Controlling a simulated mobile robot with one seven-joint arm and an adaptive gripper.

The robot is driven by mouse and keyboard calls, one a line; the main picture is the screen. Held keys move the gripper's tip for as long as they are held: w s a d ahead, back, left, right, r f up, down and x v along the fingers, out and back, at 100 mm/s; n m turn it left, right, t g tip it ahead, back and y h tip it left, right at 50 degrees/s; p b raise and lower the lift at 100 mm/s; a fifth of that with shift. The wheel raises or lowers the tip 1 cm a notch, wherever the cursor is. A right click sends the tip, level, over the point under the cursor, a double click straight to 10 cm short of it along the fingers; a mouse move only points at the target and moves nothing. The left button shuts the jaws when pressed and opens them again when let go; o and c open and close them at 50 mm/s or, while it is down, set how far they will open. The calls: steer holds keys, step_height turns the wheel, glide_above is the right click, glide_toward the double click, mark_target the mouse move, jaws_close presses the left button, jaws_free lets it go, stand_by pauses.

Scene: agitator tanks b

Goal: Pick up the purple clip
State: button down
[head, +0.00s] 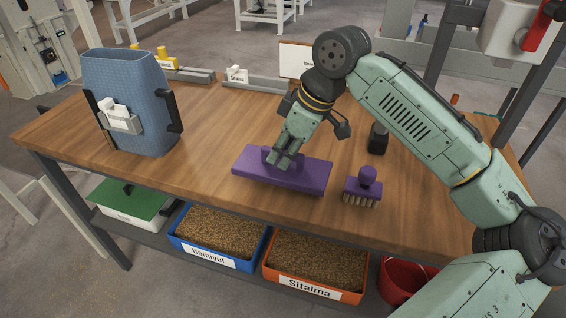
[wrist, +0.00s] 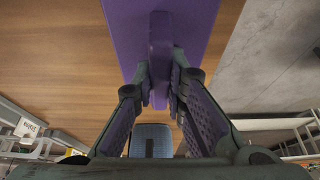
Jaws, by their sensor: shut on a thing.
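The purple clip, seen as a long purple block with a raised grip on top (head: 310,176), lies on the wooden table near its front edge. In the wrist view its flat body (wrist: 195,25) and the raised grip (wrist: 160,40) fill the top middle. My gripper (head: 281,160) is over the middle of the block, pointing down. Its fingers (wrist: 161,85) are on both sides of the raised grip and shut on it. The fingers hide part of the grip in the head view. The block looks to be at table level; I cannot tell any gap beneath.
A purple brush (head: 363,188) stands just right of the clip, with a black object (head: 378,139) behind it. A blue container (head: 135,105) with a white clip stands at the table's left. Bins, including an orange one (head: 312,262), sit below the wooden table (head: 210,150).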

steer(key=s+a+r+b, duration=0.2)
steer(key=s+a+b, duration=0.1)
steer(key=s+a, duration=0.7)
steer(key=shift+s+r, duration=0.25)
steer(key=shift+s, duration=0.9)
steer(key=shift+a+f, duration=0.1)
